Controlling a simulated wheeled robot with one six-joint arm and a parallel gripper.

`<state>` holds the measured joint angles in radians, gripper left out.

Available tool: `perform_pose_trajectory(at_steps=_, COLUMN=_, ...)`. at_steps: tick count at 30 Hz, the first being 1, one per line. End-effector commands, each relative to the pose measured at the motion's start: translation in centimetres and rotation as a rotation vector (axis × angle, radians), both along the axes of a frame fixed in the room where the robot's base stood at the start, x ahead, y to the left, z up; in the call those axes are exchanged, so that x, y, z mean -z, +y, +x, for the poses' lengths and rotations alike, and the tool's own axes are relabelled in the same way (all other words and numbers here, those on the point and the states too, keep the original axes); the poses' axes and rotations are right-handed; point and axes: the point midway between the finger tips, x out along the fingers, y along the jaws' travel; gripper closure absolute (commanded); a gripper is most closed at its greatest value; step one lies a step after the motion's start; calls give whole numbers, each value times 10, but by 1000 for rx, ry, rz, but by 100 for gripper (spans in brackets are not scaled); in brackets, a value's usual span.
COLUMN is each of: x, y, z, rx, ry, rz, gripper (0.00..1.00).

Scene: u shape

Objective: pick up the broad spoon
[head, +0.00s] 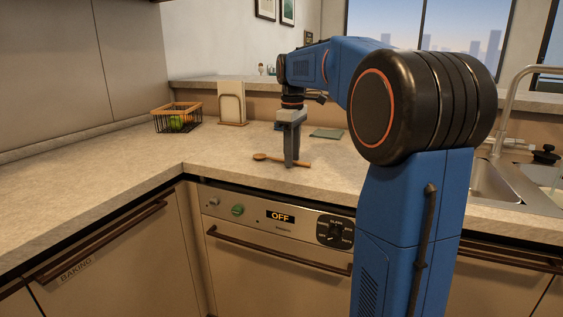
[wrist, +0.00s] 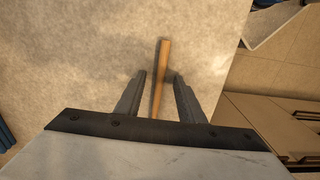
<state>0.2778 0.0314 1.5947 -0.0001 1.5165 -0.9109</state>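A wooden spoon (head: 262,157) lies on the counter near the front edge, its rounded bowl to the left and its handle running right behind my gripper. My gripper (head: 291,163) points straight down over the handle. In the wrist view the spoon's handle (wrist: 161,72) runs between the two fingers of my gripper (wrist: 158,80). The fingers stand apart with a gap on each side of the handle. The spoon's bowl is not visible in the wrist view.
A wire basket (head: 177,117) with green fruit stands at the back left of the counter (head: 120,170). A holder with boards (head: 231,104) stands beside it. A flat grey-green item (head: 327,133) lies behind my gripper. A sink (head: 492,180) is at the right. The left counter is clear.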

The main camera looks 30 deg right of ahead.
Motion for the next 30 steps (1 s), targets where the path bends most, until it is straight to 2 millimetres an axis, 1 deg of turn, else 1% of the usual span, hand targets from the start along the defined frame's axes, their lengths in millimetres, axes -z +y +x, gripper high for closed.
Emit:
perform_pose_trajectory(at_steps=6, x=1, y=0, z=0, rx=0, ry=-1, rz=0, gripper=65)
perform_pose_trajectory(at_steps=7, x=1, y=0, z=0, rx=0, ry=-1, rz=0, gripper=67)
perform_pose_trajectory(at_steps=8, x=1, y=0, z=0, rx=0, ry=-1, rz=0, gripper=74)
perform_pose_trajectory(at_steps=9, x=1, y=0, z=0, rx=0, ry=-1, rz=0, gripper=84)
perform_pose_trajectory(at_steps=11, x=1, y=0, z=0, rx=0, ry=-1, rz=0, gripper=98)
perform_pose_trajectory(at_steps=12, x=1, y=0, z=0, rx=0, ry=-1, rz=0, gripper=100)
perform_pose_trajectory(at_steps=20, x=0, y=0, z=0, rx=0, ry=-1, rz=0, gripper=100)
perform_pose_trajectory(at_steps=23, x=-3, y=0, z=0, rx=0, ry=-1, rz=0, gripper=100)
perform_pose_trajectory(at_steps=26, x=-14, y=0, z=1, rx=0, ry=-4, rz=-1, gripper=100)
perform_pose_trajectory(at_steps=30, x=-38, y=0, z=1, rx=0, ry=-3, rz=-1, gripper=100)
